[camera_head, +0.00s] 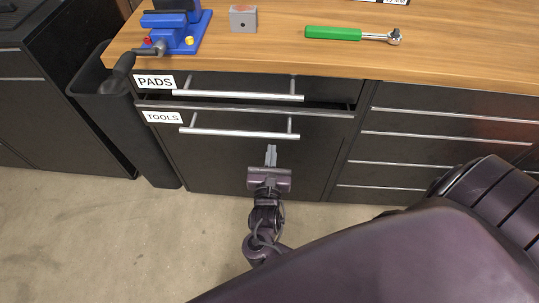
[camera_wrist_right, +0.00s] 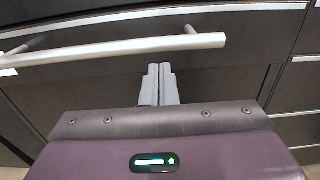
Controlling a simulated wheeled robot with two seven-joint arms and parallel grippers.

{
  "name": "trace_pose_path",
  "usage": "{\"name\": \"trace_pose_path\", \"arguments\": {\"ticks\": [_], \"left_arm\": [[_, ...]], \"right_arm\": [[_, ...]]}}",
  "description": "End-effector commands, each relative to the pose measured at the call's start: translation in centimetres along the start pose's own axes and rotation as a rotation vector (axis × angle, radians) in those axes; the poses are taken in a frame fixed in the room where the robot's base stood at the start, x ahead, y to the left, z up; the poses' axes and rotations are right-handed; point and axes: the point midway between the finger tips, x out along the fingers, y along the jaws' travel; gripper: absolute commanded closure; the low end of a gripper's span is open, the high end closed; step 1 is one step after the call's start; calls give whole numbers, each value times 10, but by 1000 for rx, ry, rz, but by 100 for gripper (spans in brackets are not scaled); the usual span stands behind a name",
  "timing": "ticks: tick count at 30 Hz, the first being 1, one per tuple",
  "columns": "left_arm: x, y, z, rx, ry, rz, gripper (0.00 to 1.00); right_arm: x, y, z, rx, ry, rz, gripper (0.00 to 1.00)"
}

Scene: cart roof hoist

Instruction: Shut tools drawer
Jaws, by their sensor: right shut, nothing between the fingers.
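The tools drawer (camera_head: 225,120) is the dark drawer with the white TOOLS label (camera_head: 162,117), under the PADS drawer. Its front stands a little forward, with a dark gap (camera_head: 325,103) showing above its top edge. Its bar handle (camera_head: 240,133) runs across the front, and it also shows in the right wrist view (camera_wrist_right: 110,50). My right gripper (camera_head: 271,150) is shut and empty, just below the handle in the head view. In the right wrist view, the closed fingertips (camera_wrist_right: 158,72) point toward the drawer front, below the handle bar. Whether they touch the front cannot be told. My left gripper is not in view.
The PADS drawer (camera_head: 215,86) with its own handle is above. A wooden worktop (camera_head: 275,48) carries a blue vise (camera_head: 178,32), a grey block (camera_head: 243,18) and a green-handled ratchet (camera_head: 335,34). More drawers (camera_head: 440,125) are at right. A dark bin (camera_head: 125,125) stands at left.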

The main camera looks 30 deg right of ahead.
Motion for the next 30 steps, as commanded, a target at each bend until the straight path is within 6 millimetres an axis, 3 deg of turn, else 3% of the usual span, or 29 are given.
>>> {"name": "trace_pose_path", "arguments": {"ticks": [6,12,27,30], "left_arm": [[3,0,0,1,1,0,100],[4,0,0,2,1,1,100],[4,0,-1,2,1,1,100],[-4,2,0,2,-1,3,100]], "right_arm": [[47,0,0,0,-3,0,100],[74,0,-1,1,1,1,100],[83,0,-1,1,2,1,100],[89,-9,2,-4,0,1,100]]}}
